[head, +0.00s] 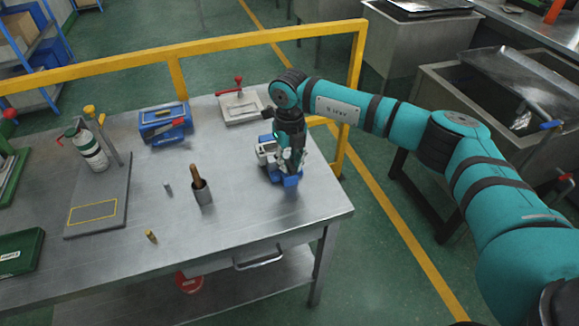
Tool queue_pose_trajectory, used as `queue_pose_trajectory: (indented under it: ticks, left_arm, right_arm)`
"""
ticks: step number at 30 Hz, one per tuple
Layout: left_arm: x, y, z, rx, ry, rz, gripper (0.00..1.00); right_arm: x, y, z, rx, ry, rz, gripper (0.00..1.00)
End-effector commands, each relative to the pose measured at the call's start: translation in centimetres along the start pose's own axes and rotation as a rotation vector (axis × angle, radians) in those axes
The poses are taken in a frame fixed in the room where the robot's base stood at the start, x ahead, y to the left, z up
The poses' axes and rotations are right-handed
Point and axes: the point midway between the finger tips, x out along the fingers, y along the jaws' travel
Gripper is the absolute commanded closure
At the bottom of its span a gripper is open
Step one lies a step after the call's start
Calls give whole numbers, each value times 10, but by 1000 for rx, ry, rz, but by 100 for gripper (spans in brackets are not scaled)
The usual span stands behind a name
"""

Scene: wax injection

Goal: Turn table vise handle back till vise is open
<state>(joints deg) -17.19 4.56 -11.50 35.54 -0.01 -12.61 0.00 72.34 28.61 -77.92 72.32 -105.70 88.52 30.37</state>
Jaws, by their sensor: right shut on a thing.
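The table vise (286,178), blue and grey, stands near the right edge of the metal table. My right arm comes in from the right, and its gripper (294,160) points down at the vise. The right gripper is shut on the vise handle, which is mostly hidden behind the fingers. The gripper and my wrist cover much of the vise, so I cannot tell how far apart its jaws are. My left gripper is not in view.
A blue box-like device (164,128) and a white plate with a red-handled clamp (240,106) stand at the back of the table (240,220). A yellow rail (225,42) runs behind.

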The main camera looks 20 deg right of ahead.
Motion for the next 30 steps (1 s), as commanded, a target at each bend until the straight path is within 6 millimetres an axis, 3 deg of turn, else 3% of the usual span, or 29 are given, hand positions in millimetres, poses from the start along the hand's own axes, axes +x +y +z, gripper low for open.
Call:
queue_pose_trajectory:
  ticks: [1,9,30]
  left_arm:
    - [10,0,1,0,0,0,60]
    - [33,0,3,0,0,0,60]
    - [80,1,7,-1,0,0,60]
  right_arm:
    - [4,-1,1,-43,-2,-1,100]
    - [4,0,0,-301,-2,-1,100]
    - [3,0,0,-965,0,-1,100]
